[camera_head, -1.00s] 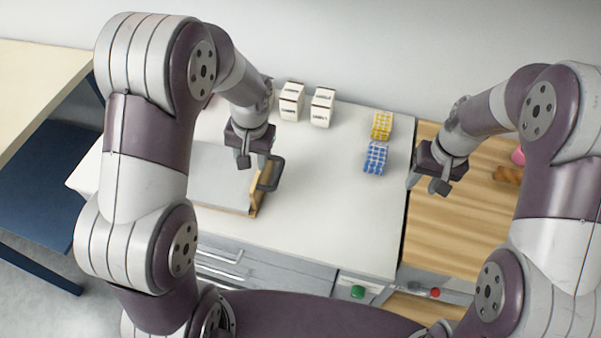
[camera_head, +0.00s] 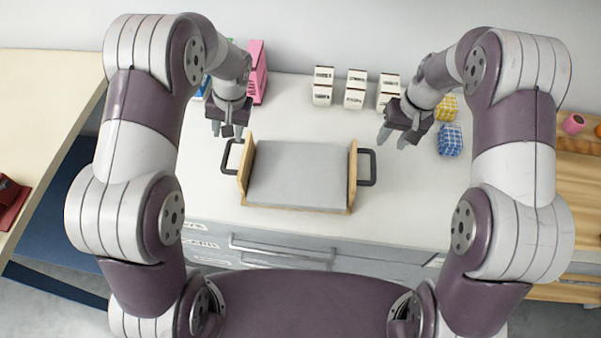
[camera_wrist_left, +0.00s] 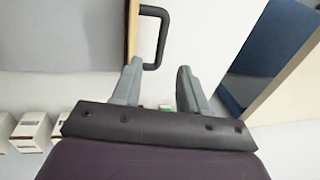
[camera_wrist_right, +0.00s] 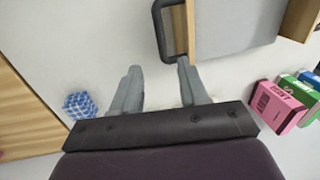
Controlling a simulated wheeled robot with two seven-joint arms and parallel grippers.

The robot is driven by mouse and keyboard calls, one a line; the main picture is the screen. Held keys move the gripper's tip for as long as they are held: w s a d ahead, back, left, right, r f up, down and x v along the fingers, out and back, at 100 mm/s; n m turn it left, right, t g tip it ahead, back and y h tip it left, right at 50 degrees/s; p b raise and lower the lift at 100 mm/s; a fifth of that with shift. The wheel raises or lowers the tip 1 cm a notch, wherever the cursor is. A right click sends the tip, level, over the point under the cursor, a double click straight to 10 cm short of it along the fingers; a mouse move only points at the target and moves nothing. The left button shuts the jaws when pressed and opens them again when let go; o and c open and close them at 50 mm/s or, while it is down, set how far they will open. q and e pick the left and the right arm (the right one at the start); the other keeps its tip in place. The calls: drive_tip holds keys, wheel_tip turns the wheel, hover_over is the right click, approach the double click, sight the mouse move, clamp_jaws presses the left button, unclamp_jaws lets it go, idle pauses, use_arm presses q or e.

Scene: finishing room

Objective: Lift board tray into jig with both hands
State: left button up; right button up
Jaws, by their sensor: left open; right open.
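The board tray (camera_head: 298,175), grey with wooden end walls and a dark handle at each end, lies flat on the white counter. Its left handle (camera_head: 228,157) and right handle (camera_head: 370,167) stick outward. My left gripper (camera_head: 228,132) is open and empty, above and behind the left handle. In the left wrist view that handle (camera_wrist_left: 161,40) is just beyond the open fingers (camera_wrist_left: 157,88). My right gripper (camera_head: 393,138) is open and empty, behind and slightly right of the right handle. The right wrist view shows that handle (camera_wrist_right: 158,32) beyond the fingers (camera_wrist_right: 160,90). I cannot make out a jig.
Several white labelled boxes (camera_head: 354,88) stand at the back. A pink box (camera_head: 257,72) stands at back left. A blue checked block (camera_head: 450,140) and a yellow one (camera_head: 446,107) lie right of my right gripper. Drawers (camera_head: 280,249) are below the front edge.

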sight(226, 155)
use_arm(q)
drive_tip(key=x, duration=1.2)
drive_tip(key=shift+a+f, duration=0.2)
drive_tip(key=shift+f, duration=0.2)
use_arm(e)
drive_tip(key=a+f, duration=0.1)
drive_tip(key=f, duration=0.7)
drive_tip(key=a+f, duration=0.1)
drive_tip(key=f, duration=0.3)
drive_tip(key=shift+w+a+f, duration=0.1)
drive_tip(key=shift+a+f, duration=0.1)
drive_tip(key=shift+a, duration=0.1)
use_arm(q)
clamp_jaws()
use_arm(e)
clamp_jaws()
use_arm(q)
drive_tip(key=shift+w+r, duration=0.1)
drive_tip(key=shift+r, duration=0.05)
use_arm(e)
drive_tip(key=shift+w+r, duration=0.1)
drive_tip(key=shift+r, duration=0.05)
